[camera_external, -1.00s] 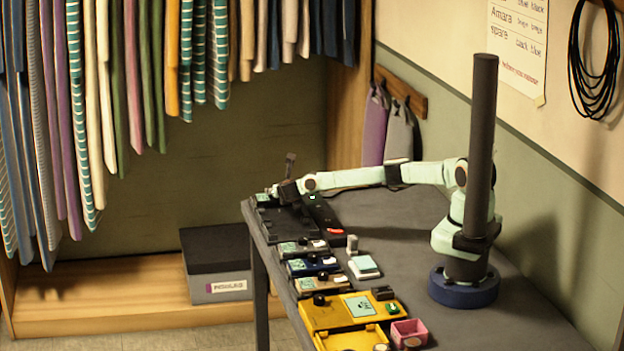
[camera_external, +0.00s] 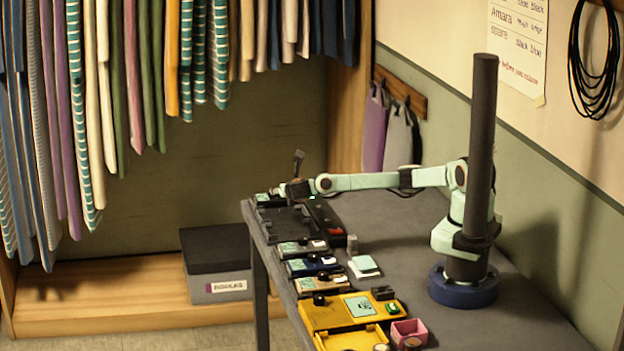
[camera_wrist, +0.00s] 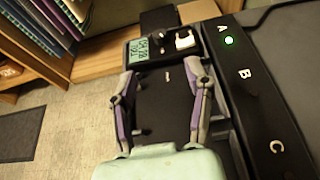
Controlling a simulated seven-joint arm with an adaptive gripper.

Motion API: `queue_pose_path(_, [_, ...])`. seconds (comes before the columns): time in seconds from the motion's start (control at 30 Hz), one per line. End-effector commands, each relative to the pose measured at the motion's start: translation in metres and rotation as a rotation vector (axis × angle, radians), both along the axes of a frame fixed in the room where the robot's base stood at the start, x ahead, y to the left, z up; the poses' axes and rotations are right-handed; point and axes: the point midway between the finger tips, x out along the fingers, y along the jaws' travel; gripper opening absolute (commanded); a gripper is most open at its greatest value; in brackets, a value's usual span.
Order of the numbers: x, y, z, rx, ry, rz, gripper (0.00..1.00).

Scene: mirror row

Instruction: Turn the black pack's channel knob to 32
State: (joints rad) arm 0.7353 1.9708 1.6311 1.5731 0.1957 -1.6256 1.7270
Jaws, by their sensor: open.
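The black pack (camera_wrist: 148,74) lies at the top of the wrist view, with a pale green display (camera_wrist: 138,50). Its text is too blurred to read surely. A dark knob (camera_wrist: 172,45) is beside the display, with a white part to its right. In the external view the pack (camera_external: 266,199) is at the table's far left end. My gripper (camera_wrist: 163,68) is open, its two fingers spread over the dark surface just short of the knob, with nothing between them. In the external view my gripper (camera_external: 283,191) is just right of the pack.
A black strip (camera_wrist: 245,90) marked A, B and C, with a green light at A, lies right of my gripper. Grey (camera_external: 300,248), blue and tan packs and a yellow box (camera_external: 330,314) line the table edge nearer the camera.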

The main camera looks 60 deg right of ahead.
Motion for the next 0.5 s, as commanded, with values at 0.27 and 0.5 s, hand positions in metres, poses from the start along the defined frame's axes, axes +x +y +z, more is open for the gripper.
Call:
queue_pose_path(0.27, [-0.0092,0.0083,0.0048,0.0,0.001,-0.001,0.51])
queue_pose_path(0.5, [-0.0064,0.0109,0.0043,0.01,-0.004,0.015,0.51])
